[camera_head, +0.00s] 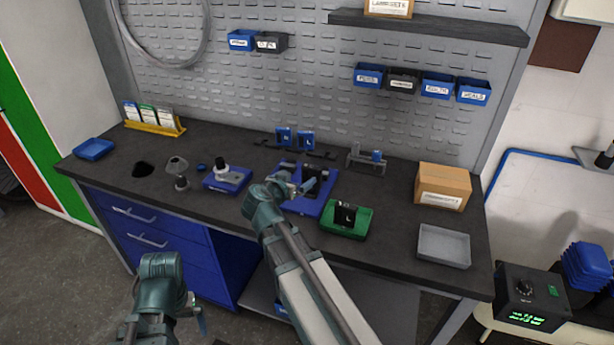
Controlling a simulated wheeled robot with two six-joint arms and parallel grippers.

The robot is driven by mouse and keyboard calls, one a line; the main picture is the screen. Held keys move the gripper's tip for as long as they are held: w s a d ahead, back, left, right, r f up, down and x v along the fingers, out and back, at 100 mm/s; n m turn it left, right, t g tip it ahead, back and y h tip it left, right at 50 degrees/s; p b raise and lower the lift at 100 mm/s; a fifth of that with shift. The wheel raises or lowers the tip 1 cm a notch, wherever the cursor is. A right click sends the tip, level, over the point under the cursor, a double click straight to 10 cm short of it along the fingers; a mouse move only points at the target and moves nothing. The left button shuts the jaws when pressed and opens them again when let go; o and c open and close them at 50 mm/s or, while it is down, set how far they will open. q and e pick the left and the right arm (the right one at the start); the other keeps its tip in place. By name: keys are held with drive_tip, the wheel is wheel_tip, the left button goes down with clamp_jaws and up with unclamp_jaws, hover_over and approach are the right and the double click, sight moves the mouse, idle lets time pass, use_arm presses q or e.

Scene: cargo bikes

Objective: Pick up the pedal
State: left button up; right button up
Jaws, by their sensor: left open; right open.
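A black block marked "L" (346,215), which looks like a pedal, stands in a green tray (333,228) at the bench's front middle. Another dark, pedal-like part (311,174) stands in a blue tray (300,207) left of it; my arm partly hides this tray. My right gripper (303,186) is open over the blue tray, close to the dark part; I cannot tell whether they touch. My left gripper (196,310) is open and low, in front of the bench, away from the parts.
A cardboard box (443,187) and an empty grey tray (443,246) are at the right. A smaller blue tray (227,181) with a grey-white part is at the left.

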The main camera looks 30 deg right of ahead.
sight(310, 170)
drive_tip(key=b+x, duration=0.1)
drive_tip(key=x, duration=0.4)
drive_tip(key=shift+w+f+b, duration=0.1)
drive_tip(key=shift+f+b, duration=0.15)
drive_tip(key=shift+b, duration=0.05)
drive_tip(key=shift+x, duration=0.75)
drive_tip(key=shift+d+r, duration=0.1)
drive_tip(key=shift+d, duration=0.05)
drive_tip(key=b+x, duration=0.2)
drive_tip(key=x, duration=0.3)
drive_tip(key=shift+d, duration=0.2)
drive_tip(key=shift+c, duration=0.2)
drive_tip(key=c, duration=1.3)
drive_tip(key=shift+o, duration=0.2)
drive_tip(key=shift+r, duration=0.15)
